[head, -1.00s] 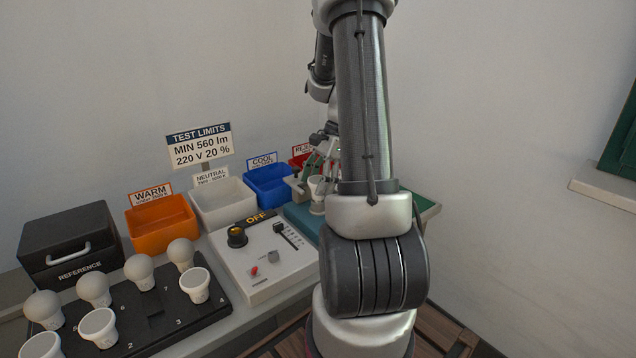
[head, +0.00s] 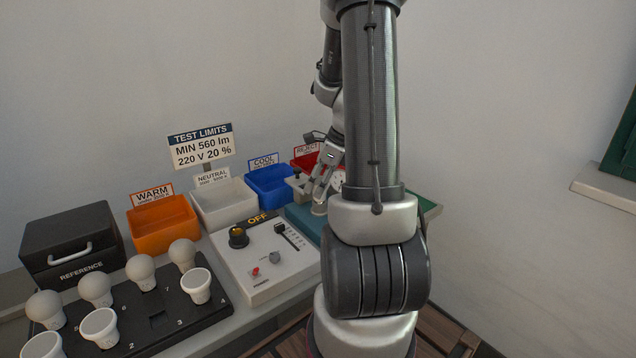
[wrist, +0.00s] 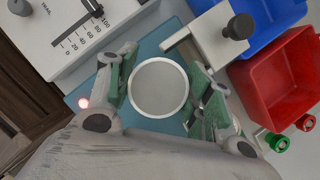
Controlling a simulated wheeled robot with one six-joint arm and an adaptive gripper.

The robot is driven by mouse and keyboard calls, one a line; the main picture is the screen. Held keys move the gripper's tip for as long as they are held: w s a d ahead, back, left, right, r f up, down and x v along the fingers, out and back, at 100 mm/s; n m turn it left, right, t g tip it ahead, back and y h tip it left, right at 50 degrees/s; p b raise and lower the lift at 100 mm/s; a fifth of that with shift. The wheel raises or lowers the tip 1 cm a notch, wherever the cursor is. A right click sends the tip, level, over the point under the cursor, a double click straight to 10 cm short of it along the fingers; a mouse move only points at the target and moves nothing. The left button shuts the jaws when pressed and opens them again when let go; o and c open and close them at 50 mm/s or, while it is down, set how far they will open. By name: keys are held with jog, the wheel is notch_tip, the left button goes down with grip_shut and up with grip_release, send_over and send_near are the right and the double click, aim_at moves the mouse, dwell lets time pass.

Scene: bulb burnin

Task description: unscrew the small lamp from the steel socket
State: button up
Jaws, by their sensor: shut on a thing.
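The small lamp shows in the wrist view as a pale round face (wrist: 158,88) with a white rim. My gripper (wrist: 160,80) is shut on it, with one green-padded finger on each side. In the head view my gripper (head: 322,180) points down at the teal test fixture (head: 301,217), and its fingers largely hide the lamp. The steel socket (head: 319,209) shows just below the fingertips. The lamp hides the socket in the wrist view, and I cannot tell how far the thread is engaged.
A bracket with a black knob (wrist: 238,27) stands close beside the right finger. The red bin (wrist: 283,82) and blue bin (wrist: 266,18) lie beyond it. The control panel (head: 262,262) reads OFF. A black tray (head: 190,322) holds several lamps at the left.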

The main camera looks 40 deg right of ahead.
jog(key=n+g, duration=0.1)
jog(key=n, duration=0.1)
jog(key=n+y, duration=0.1)
jog(key=n, duration=0.2)
jog(key=shift+g, duration=0.4)
jog(key=n+g, duration=0.1)
jog(key=n, duration=0.2)
jog(key=n+g, duration=0.1)
jog(key=n, duration=0.2)
jog(key=n+g, duration=0.1)
jog(key=n, duration=0.1)
jog(key=shift+s+n+y, duration=0.15)
jog(key=shift+n+y, duration=0.15)
jog(key=shift+n, duration=0.1)
jog(key=n+g, duration=0.1)
jog(key=n, duration=0.1)
jog(key=n+g+h, duration=0.1)
jog(key=n, duration=0.2)
jog(key=shift+s, duration=0.1)
jog(key=n+g+h, duration=0.1)
jog(key=n, duration=0.3)
jog(key=shift+s, duration=0.15)
jog(key=o, duration=0.9)
